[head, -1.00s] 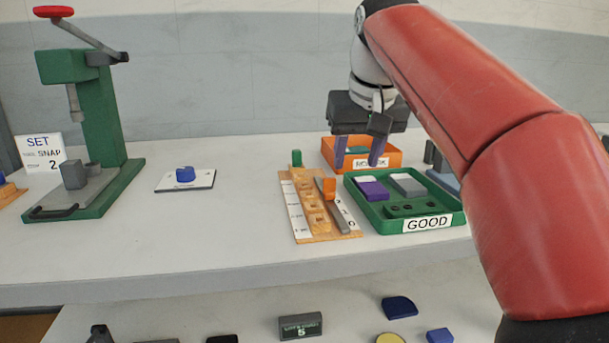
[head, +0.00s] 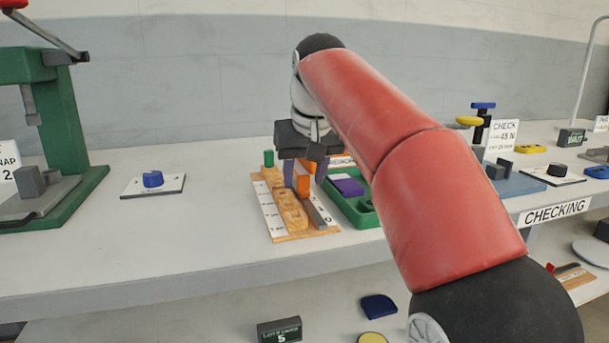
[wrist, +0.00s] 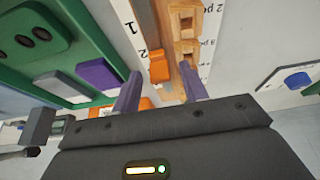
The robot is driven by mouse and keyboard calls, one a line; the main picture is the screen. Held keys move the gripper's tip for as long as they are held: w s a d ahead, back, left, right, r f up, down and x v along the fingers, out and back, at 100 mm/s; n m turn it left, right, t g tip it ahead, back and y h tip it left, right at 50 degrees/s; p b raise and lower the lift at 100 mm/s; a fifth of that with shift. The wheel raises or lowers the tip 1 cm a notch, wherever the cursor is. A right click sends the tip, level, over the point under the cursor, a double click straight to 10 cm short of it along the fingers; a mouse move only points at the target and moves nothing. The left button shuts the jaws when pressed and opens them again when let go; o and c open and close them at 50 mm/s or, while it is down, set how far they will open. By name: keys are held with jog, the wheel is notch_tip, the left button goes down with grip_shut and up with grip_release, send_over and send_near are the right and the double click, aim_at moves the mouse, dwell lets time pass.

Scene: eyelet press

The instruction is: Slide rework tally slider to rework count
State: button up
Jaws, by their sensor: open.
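The tally board (head: 286,236) is a wooden base with white label strips and numbers along one edge. An orange slider (head: 303,184) stands upright on it toward its far end; a grey bar lies in line in front. In the wrist view the orange slider (wrist: 159,67) sits past the printed 2, but I cannot tell its exact mark. My gripper (head: 305,181) is open above the board's far part, its purple fingers on either side of the slider's line. In the wrist view the slider shows between and just beyond the fingertips (wrist: 160,75). I see no contact.
A green tray (head: 355,212) stands right of the board with a purple block (head: 347,186). The green press (head: 65,120) is at left. The table between press and board is clear except for a blue-knobbed plate (head: 130,190).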

grip_shut()
jog(key=shift+s+d+b, duration=0.3)
jog(key=shift+s+b, duration=0.05)
jog(key=shift+s, duration=0.65)
jog(key=shift+s+d+b, duration=0.25)
jog(key=shift+s+b, duration=0.05)
jog(key=shift+s, duration=0.65)
grip_release()
jog(key=shift+r, duration=0.1)
jog(key=p+v, duration=0.2)
jog(key=v, duration=0.5)
jog(key=shift+r, duration=0.3)
